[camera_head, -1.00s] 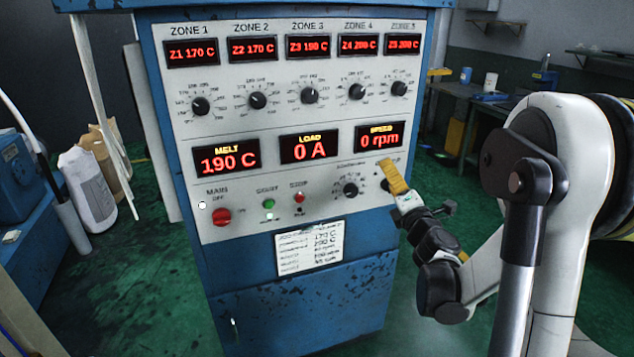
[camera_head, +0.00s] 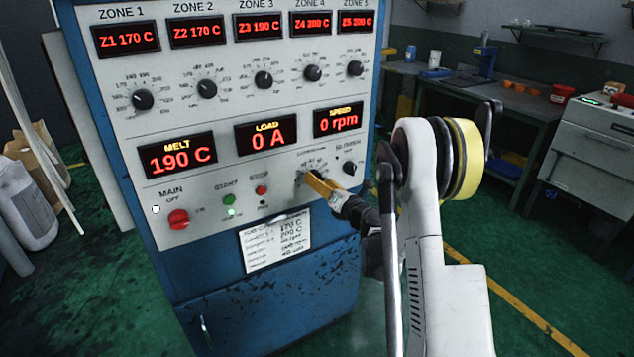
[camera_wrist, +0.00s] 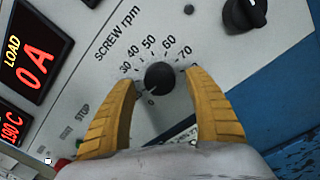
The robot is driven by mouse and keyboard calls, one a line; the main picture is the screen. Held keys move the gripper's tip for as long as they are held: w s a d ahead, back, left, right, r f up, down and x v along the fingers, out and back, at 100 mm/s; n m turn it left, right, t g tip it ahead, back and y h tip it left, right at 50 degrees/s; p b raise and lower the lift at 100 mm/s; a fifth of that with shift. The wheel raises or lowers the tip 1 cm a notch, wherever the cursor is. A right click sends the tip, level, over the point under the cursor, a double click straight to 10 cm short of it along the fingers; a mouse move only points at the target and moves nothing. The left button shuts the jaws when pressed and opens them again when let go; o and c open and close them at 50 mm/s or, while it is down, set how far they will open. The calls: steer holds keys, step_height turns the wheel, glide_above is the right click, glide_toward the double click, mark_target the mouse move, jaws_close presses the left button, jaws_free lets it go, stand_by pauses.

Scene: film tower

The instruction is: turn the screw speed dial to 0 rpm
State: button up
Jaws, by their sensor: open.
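The screw speed dial (camera_wrist: 159,76) is a round black knob on the grey panel, marked "SCREW rpm", with numbers around it. In the wrist view my gripper (camera_wrist: 160,82) is open, with one yellow finger on each side of the dial. The right fingertip is close to the knob and the left one has a small gap; I cannot tell if either touches. The knob's pointer is too unclear to read; a "0" is printed just below it. In the head view my gripper (camera_head: 312,182) largely hides the dial. The speed display (camera_head: 339,120) reads 0 rpm.
Another black knob (camera_head: 349,168) sits right of the dial. The load display (camera_head: 265,135) reads 0 A. A green start button (camera_head: 229,199), red stop button (camera_head: 260,190) and red main switch (camera_head: 178,219) lie to the left. A workbench (camera_head: 465,92) stands behind at right.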

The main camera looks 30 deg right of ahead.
steer(key=shift+w, duration=0.6)
steer(key=shift+c, duration=0.2)
steer(key=shift+r, duration=0.1)
steer(key=c, duration=1.2)
steer(key=shift+o, duration=0.2)
steer(key=shift+a+n+b, duration=0.1)
steer(key=shift+n+b, duration=0.45)
steer(key=shift+n, duration=2.45)
